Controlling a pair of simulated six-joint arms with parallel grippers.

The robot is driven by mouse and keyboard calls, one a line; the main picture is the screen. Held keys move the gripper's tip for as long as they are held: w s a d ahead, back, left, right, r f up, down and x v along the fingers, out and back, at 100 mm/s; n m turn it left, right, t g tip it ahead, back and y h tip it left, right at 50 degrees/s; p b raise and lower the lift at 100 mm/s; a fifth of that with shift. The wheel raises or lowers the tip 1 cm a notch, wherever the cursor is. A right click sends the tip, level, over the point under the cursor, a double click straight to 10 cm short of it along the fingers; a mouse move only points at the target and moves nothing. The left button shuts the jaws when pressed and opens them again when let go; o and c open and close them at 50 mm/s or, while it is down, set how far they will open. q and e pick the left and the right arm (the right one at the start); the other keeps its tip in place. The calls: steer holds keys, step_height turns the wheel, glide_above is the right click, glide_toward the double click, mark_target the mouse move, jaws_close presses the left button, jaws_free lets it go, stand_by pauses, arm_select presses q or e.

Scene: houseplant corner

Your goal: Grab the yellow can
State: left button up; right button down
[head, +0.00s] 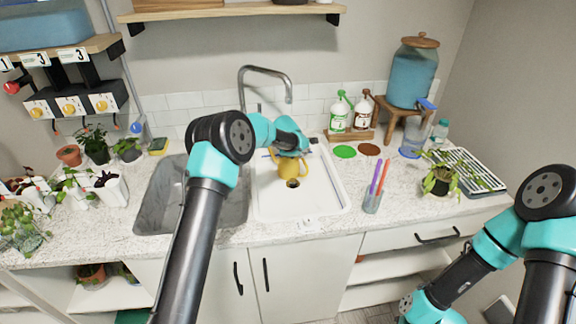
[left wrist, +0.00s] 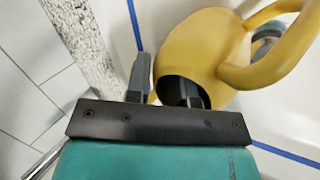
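The yellow can (head: 291,168) is a watering can in the white right-hand sink basin (head: 325,195), above the drain. My left gripper (head: 303,153) is at the can's upper part, mostly hidden behind its own wrist. In the left wrist view the can (left wrist: 200,45) shows its dark round opening and its looped handle. My left gripper (left wrist: 163,88) is open there, with one finger outside the can beside its wall and the other in the opening. A gap shows between the fingers with the rim between them. My right gripper is out of view.
A curved faucet (head: 265,72) stands behind the sink, and the grey left basin (head: 190,190) looks empty. A glass with pens (head: 373,200), soap bottles (head: 340,115) and a potted plant (head: 440,180) stand to the right. A shelf (head: 230,12) hangs above.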

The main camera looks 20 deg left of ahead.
arm_select(q)
steer(key=shift+c, duration=0.3)
jaws_close()
steer(key=shift+r, duration=0.15)
